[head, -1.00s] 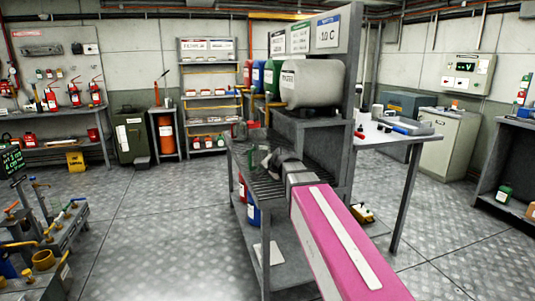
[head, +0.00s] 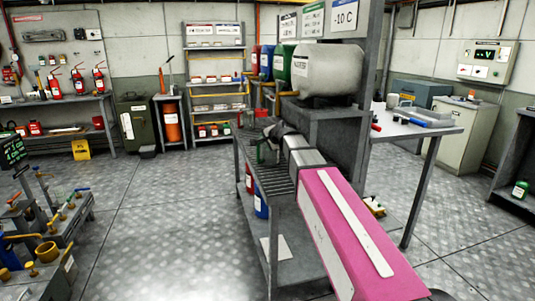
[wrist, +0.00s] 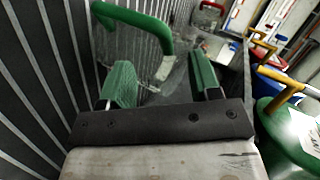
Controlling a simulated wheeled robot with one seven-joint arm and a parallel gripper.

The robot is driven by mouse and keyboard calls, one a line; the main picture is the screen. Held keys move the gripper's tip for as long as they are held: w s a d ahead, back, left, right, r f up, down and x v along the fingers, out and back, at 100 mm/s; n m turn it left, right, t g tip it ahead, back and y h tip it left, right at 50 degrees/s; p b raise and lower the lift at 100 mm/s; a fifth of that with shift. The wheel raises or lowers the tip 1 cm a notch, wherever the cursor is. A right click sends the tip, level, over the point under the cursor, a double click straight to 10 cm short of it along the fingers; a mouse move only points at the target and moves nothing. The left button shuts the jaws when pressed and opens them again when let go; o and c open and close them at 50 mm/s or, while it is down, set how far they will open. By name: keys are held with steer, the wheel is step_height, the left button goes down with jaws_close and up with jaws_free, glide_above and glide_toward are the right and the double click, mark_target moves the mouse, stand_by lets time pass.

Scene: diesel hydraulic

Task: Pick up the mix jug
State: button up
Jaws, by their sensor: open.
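The mix jug appears to be the clear vessel with a green handle (wrist: 142,22) in the wrist view. It stands on the slatted grey rack (wrist: 62,55). My gripper (wrist: 164,78) is open, with its two green-padded fingers apart. The lower end of the handle and part of the clear body show between the fingers in the picture; I cannot tell whether they touch. In the head view my gripper (head: 270,143) is over the slatted shelf, below the drums. A green bit of the jug or a finger shows there, too small to separate.
A second clear vessel (wrist: 211,14) stands farther along the rack. Green (wrist: 290,130), blue and red drums with taps line the right of the wrist view. A white drum (head: 328,70) stands above the shelf. A side table (head: 425,128) stands at right. The floor at left is open.

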steer(key=x, duration=0.5)
steer(key=shift+r, duration=0.15)
steer(key=shift+s, duration=0.1)
jaws_close()
